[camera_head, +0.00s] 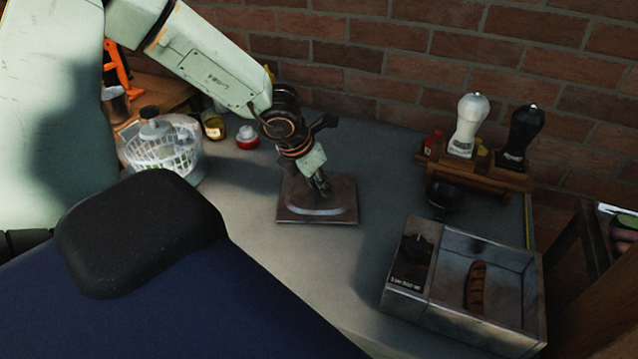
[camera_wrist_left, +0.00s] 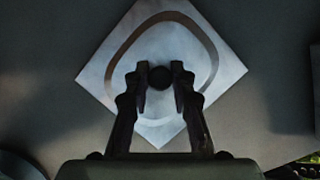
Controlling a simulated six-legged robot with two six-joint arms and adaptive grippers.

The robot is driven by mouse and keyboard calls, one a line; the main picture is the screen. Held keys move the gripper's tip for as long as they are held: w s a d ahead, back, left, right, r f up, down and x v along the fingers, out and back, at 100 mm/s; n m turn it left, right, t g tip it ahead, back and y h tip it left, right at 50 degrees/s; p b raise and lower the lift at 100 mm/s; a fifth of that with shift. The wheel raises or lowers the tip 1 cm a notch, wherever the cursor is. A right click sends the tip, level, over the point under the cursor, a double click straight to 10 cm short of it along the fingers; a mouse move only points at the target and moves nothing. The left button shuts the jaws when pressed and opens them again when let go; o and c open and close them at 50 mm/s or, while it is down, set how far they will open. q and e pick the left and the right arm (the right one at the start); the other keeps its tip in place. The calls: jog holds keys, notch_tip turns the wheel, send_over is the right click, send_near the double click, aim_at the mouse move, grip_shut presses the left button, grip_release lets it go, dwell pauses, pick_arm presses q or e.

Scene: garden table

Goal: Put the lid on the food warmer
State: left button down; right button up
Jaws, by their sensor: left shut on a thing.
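The lid (camera_head: 290,209) is a square metal plate with a raised rounded middle, lying on the grey table in the head view. It also shows in the left wrist view (camera_wrist_left: 218,72), with a round dark knob (camera_wrist_left: 160,77) at its centre. My left gripper (camera_head: 322,188) is over the lid, its fingers closed on the knob. The food warmer (camera_head: 514,305) is an open metal box at the front right, with a brown sausage (camera_head: 477,287) inside and a dark control knob on its left panel. My right gripper is not in view.
A wooden rack (camera_head: 500,178) with a white mill (camera_head: 467,125) and a black mill (camera_head: 521,137) stands at the back right. A black bowl (camera_head: 444,198) is in front of it. A salad spinner (camera_head: 164,152) and jars stand at the left. Bare table lies between lid and warmer.

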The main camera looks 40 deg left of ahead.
aim_at(315, 186)
pick_arm(q)
notch_tip(315, 186, up, 10)
jog(key=p, duration=0.3)
jog(key=shift+s+p, duration=0.2)
jog(key=shift+p, duration=0.1)
jog(key=shift+s+a, duration=0.1)
